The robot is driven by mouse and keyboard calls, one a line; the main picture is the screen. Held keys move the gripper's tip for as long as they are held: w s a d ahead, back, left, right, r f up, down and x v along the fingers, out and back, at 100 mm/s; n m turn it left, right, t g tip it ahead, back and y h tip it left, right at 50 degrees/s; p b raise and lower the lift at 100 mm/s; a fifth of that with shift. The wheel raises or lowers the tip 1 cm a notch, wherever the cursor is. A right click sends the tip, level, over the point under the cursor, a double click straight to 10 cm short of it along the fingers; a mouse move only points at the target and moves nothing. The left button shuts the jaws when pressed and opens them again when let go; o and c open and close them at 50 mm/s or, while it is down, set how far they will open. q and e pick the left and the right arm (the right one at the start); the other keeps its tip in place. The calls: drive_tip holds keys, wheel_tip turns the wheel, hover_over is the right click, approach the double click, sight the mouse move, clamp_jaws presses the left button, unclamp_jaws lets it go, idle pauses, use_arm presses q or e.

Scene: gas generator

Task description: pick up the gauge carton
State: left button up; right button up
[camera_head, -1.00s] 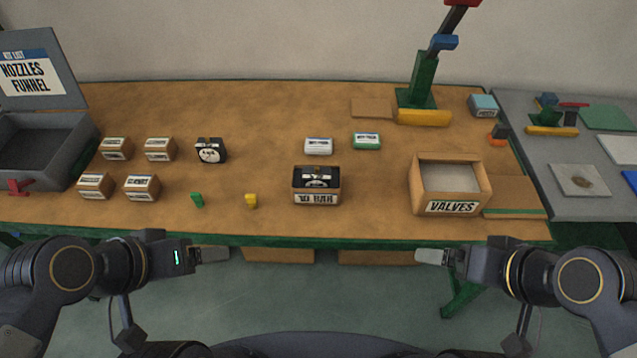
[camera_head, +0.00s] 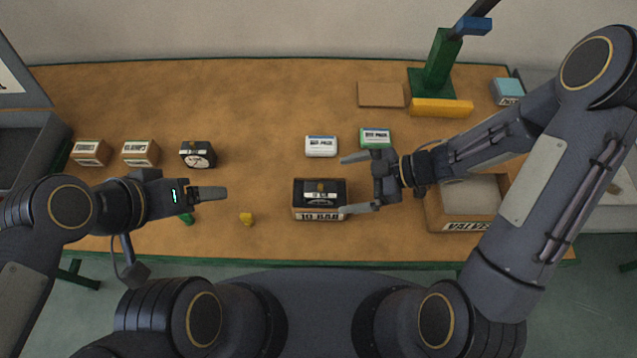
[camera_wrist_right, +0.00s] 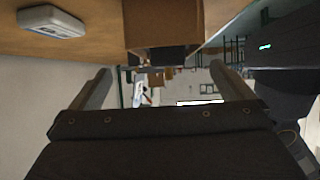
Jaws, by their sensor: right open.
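The gauge carton (camera_head: 319,213) is a brown open box marked "10 BAR" with a black gauge (camera_head: 320,187) in it. It stands upright at the middle of the bench near the front edge. My right gripper (camera_head: 356,184) is open just right of the carton, fingers pointing left towards it and apart from it. In the right wrist view the carton (camera_wrist_right: 163,22) shows at the top middle, ahead of the open fingers (camera_wrist_right: 160,76), with nothing between them. My left gripper (camera_head: 208,192) is over the left front of the bench, seen edge-on; its opening cannot be judged.
A white pack (camera_head: 321,147) and a green-and-white pack (camera_head: 375,137) lie behind the carton. The "VALVES" box (camera_head: 467,226) stands right, partly behind my right arm.

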sight(320, 193)
drive_tip(key=shift+s+a+f, duration=0.25)
drive_tip(key=shift+a, duration=0.15)
drive_tip(key=x, duration=0.7)
drive_tip(key=shift+s+a, duration=0.15)
drive_tip(key=c, duration=1.1)
drive_tip(key=shift+r, duration=0.1)
